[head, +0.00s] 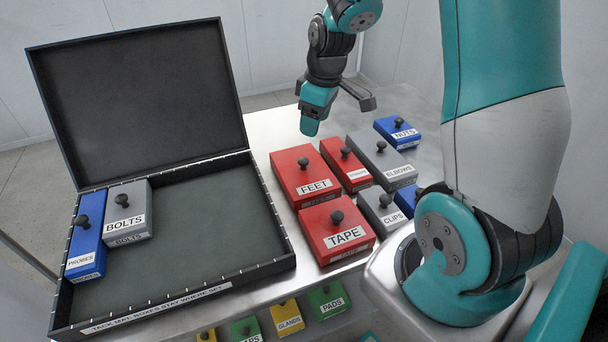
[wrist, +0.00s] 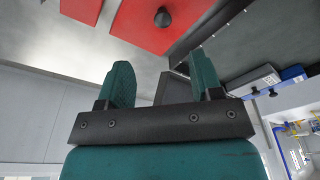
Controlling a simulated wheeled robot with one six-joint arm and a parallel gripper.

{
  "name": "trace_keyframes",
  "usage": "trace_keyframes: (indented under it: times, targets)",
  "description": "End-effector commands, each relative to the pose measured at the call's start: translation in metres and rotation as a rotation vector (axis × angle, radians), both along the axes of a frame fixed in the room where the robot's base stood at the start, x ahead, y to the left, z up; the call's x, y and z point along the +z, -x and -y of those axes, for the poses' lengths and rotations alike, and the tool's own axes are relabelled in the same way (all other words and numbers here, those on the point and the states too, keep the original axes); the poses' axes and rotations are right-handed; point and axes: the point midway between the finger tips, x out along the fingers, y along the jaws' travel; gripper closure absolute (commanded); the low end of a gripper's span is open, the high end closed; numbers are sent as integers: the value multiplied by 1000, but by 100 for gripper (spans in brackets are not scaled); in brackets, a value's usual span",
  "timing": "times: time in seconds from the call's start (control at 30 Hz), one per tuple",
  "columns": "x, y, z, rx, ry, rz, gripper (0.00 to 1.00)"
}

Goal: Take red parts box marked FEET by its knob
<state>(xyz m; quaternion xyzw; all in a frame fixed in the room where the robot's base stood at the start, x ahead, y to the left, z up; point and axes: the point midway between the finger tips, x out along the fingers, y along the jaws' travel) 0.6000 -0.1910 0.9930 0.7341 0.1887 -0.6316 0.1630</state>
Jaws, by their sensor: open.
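The red parts box marked FEET (head: 291,163) stands on the metal table just right of the open case, with a black knob (head: 303,161) on its lid. My gripper (head: 338,110) is above and behind it, apart from it, with the fingers open and empty. In the wrist view the open fingers (wrist: 163,80) show below a red box (wrist: 150,35) with a black knob (wrist: 162,17). This looks like the FEET box, but its label is not visible there.
The red TAPE box (head: 325,247) is in front of FEET; a narrower red box (head: 340,165) is on its right. Grey ELBOWS (head: 385,160) and CLIPS (head: 379,203) boxes stand farther right. The open case (head: 180,315) holds BOLTS (head: 140,195) and PROBES (head: 88,235); its right part is bare.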

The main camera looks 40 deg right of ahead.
Motion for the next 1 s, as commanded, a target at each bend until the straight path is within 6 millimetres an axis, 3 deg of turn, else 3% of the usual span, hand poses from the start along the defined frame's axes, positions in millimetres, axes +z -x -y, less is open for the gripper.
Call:
trace_keyframes:
  times: [0.1,0.3,0.57,0.8,1.0]
  targets:
    - [-29,-2,-3,2,-2,-7,40]
    - [-63,-8,-6,1,-1,-4,40]
    - [-82,-12,-10,2,-1,-2,40]
    - [-116,-20,-16,1,-2,-3,40]
    - [-124,-21,-16,1,0,1,40]
